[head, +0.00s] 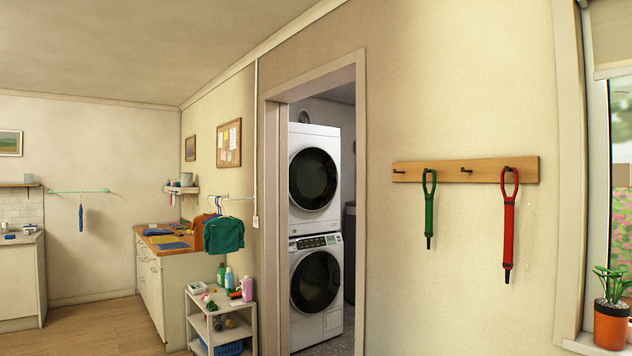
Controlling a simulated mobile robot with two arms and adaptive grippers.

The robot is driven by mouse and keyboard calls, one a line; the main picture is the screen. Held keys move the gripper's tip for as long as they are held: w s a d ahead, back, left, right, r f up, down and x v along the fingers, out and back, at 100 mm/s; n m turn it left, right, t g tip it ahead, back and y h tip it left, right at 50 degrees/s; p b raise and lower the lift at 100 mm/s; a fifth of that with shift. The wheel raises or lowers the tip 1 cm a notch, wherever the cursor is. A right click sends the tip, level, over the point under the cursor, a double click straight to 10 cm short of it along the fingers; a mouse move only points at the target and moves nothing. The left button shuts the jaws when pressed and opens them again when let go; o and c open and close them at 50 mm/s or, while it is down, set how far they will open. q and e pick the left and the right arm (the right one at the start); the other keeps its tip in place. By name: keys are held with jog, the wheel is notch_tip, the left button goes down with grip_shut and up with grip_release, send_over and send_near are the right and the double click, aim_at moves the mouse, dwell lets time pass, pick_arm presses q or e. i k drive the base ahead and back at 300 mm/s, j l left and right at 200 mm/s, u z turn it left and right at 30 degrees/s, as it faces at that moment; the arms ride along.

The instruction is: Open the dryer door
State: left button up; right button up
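Two white machines stand stacked in a small room beyond an open doorway. The upper machine (314,172) has a round dark glass door (313,179), which looks shut. The lower machine (316,290) has its own round dark door (316,281), also looking shut, with a dark control panel above it. The frame does not label which one is the dryer. The doorway's left frame hides what lies left of the stack. Neither of my grippers is in the head view.
The doorway frame (361,200) bounds the way in. A white cart with bottles (222,322) stands just left of it. A wooden counter (170,243) lies farther left. Wooden floor (95,328) is clear at lower left.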

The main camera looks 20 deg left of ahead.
aim_at(313, 172)
jog(key=i+j+u, duration=0.2)
jog(key=i+u, duration=0.6)
jog(key=i, duration=0.25)
jog(key=i+j+u, duration=0.35)
jog(key=i, duration=0.35)
jog(key=i+u, duration=0.35)
jog(key=i, duration=0.4)
jog(key=i+l+u, duration=0.15)
jog(key=i+u, duration=0.2)
jog(key=i, duration=0.4)
jog(key=i+l+z, duration=0.2)
jog(key=i+z, duration=0.3)
jog(key=i+j+z, duration=0.1)
jog(key=i+z, duration=0.35)
jog(key=i, duration=0.25)
jog(key=i+j+z, duration=0.3)
jog(key=i+z, duration=0.2)
jog(key=i, duration=0.1)
